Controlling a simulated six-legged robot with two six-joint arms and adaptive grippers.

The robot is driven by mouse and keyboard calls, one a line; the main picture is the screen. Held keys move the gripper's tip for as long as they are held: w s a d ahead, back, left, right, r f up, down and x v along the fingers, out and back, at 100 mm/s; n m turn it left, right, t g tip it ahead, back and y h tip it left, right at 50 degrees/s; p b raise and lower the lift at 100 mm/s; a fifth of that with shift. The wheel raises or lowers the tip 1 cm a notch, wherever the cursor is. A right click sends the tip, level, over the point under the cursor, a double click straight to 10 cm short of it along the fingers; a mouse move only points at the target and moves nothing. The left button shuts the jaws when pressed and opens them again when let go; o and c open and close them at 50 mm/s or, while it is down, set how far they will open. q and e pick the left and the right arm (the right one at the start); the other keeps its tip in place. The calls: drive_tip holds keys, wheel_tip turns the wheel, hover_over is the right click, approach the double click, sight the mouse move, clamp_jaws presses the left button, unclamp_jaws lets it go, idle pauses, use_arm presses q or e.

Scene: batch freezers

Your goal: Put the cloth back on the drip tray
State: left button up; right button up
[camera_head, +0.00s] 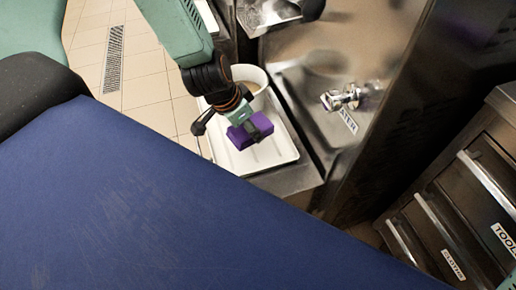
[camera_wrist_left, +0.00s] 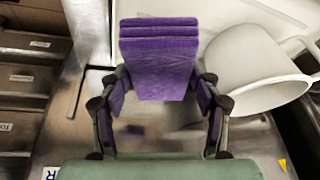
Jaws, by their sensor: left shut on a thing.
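A folded purple cloth (camera_head: 243,138) is held in my left gripper (camera_head: 250,126). It also shows in the left wrist view (camera_wrist_left: 158,58), as a stack of layers between the two fingers of the left gripper (camera_wrist_left: 160,105). In the head view the cloth is over the white drip tray (camera_head: 264,158); I cannot tell whether it touches the tray floor. The gripper and cloth hide part of the tray. My right gripper is out of view.
A white tub (camera_head: 252,75) stands at the tray's back end, close to the gripper, and also shows in the wrist view (camera_wrist_left: 250,65). A steel machine front with a tap (camera_head: 345,97) is right of the tray. Labelled drawers (camera_head: 455,215) stand further right.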

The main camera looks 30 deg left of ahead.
use_arm(q)
drive_tip(key=shift+d+r+n, duration=0.2)
drive_tip(key=shift+d+n, duration=0.05)
drive_tip(key=shift+n, duration=0.15)
drive_tip(key=shift+a+f, duration=0.2)
drive_tip(key=shift+f, duration=0.05)
wheel_tip(320, 180, down, 6)
drive_tip(key=b, duration=0.5)
drive_tip(key=shift+s, duration=0.1)
drive_tip(key=shift+f+b, duration=0.1)
drive_tip(key=shift+b, duration=0.2)
drive_tip(key=shift+f+b, duration=0.4)
drive_tip(key=shift+f, duration=0.05)
drive_tip(key=shift+f+b, duration=1.05)
drive_tip(key=shift+f, duration=0.2)
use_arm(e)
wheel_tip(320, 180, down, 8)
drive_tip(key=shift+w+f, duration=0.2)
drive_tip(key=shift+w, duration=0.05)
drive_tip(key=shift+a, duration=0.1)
